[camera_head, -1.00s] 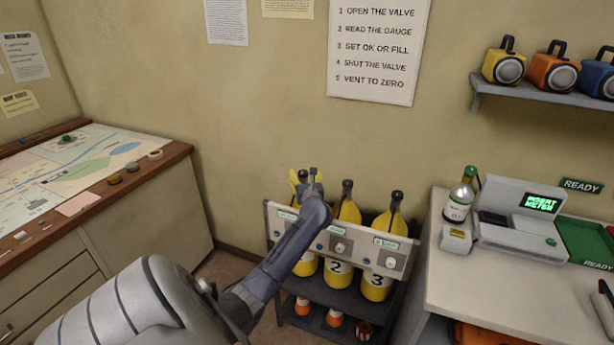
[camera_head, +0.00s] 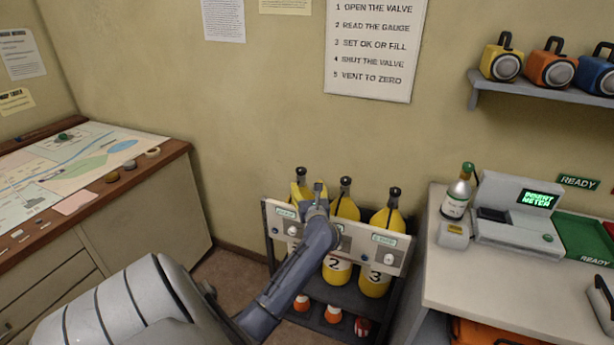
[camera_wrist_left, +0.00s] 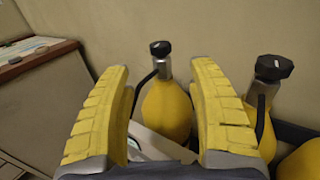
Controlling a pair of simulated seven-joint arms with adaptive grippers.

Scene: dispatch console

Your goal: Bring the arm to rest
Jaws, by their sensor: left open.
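My left gripper (camera_head: 317,196) is in front of the left part of the cylinder rack (camera_head: 362,238) in the head view, where the wrist hides most of its fingers. In the left wrist view its two yellow ridged fingers (camera_wrist_left: 162,68) are wide apart, with nothing held. Beyond the gap stands a yellow cylinder (camera_wrist_left: 168,108) with a black valve knob (camera_wrist_left: 160,48). A second yellow cylinder shows to the right with its black knob (camera_wrist_left: 273,68).
Cylinders 2 (camera_head: 337,270) and 3 (camera_head: 374,281) stand in the rack. A desk (camera_head: 500,290) with a meter console (camera_head: 510,215) and a green-capped bottle (camera_head: 456,198) is at right. A map table (camera_head: 150,185) is at left. Open floor (camera_head: 228,272) lies between.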

